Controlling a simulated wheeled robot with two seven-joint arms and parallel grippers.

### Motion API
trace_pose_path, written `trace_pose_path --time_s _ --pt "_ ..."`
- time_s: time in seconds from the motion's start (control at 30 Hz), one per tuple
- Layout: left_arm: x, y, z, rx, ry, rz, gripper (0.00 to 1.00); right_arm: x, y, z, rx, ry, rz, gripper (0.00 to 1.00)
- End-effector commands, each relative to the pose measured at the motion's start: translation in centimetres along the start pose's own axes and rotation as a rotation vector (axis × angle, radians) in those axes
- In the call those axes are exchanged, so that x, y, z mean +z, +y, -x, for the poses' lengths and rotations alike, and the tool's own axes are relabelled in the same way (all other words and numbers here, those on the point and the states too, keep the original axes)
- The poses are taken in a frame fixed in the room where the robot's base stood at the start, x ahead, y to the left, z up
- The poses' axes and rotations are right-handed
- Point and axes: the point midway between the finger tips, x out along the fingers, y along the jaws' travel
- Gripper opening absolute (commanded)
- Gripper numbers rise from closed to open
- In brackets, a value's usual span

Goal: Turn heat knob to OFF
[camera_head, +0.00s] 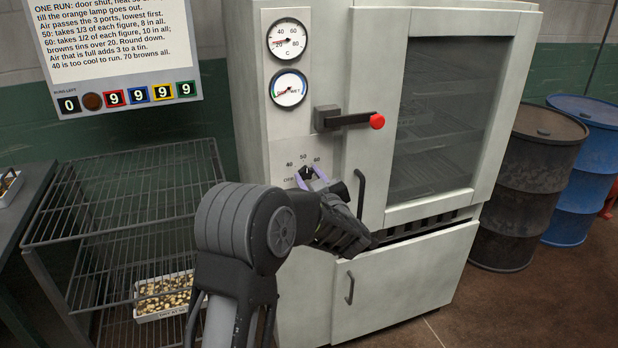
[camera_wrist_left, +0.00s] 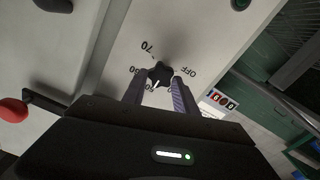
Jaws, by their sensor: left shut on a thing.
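The heat knob (camera_head: 304,174) is a small dark knob on the oven's pale front panel, with 40, 50, 60 and OFF printed around it. My left gripper (camera_head: 311,180) reaches it from below and is shut on it. In the left wrist view the black knob (camera_wrist_left: 161,73) sits between the two finger tips of my left gripper (camera_wrist_left: 160,92). Its white pointer line aims down-left, between the 60 and the partly hidden marks, roughly toward 50. OFF is printed right of the knob there, and 70 above it. My right gripper is not in view.
A door latch with a red knob (camera_head: 377,121) juts out above my left gripper. The glazed oven door (camera_head: 440,110) looks closed. Two gauges (camera_head: 288,62) sit above the knob. A wire rack (camera_head: 130,190) stands left; a dark drum (camera_head: 530,180) and blue drum stand right.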

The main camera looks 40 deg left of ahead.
Motion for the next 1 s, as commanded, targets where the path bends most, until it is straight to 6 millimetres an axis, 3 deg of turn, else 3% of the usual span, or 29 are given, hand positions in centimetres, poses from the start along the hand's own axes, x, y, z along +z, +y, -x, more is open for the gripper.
trace_pose_path --time_s 0.23,0.67,1.0 --pt "0.0 0.0 0.0 0.000 0.000 0.000 0.00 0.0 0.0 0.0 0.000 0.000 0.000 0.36" --pt "0.2 -0.1 0.0 0.000 0.000 0.042 0.00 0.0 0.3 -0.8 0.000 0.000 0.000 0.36" --pt "0.6 -0.3 0.0 0.000 0.000 0.230 0.00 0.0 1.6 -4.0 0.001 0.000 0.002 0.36"
